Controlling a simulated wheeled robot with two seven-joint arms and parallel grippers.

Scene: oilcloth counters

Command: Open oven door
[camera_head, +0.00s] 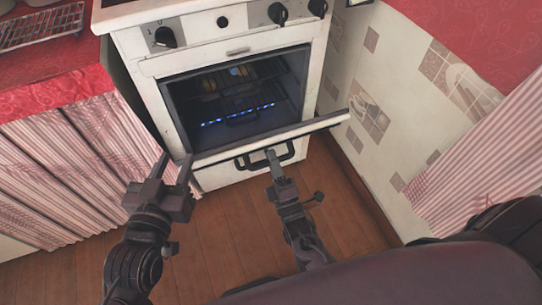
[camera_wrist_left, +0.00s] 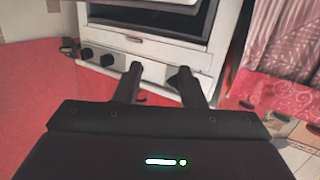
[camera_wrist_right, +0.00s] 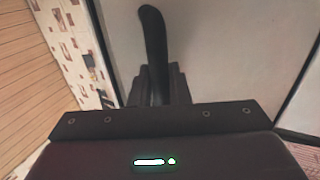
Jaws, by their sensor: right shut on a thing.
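The white oven (camera_head: 198,32) stands at the top centre of the head view. Its door (camera_head: 215,178) is tilted partly open at the top, and the dark inside with a row of blue lights shows. The black door handle (camera_head: 288,152) is on the door's front. My right gripper (camera_head: 271,156) is shut on the handle, which also runs up between the fingers in the right wrist view (camera_wrist_right: 152,35). My left gripper (camera_head: 174,168) is open and empty, with its fingers near the door's left corner. I cannot tell whether it touches the door.
A red-covered counter (camera_head: 55,92) with a striped curtain (camera_head: 60,165) and a wire rack (camera_head: 40,25) is on the left. A tiled wall (camera_head: 385,90) is close on the right, beside the door. The wooden floor (camera_head: 235,220) in front is clear.

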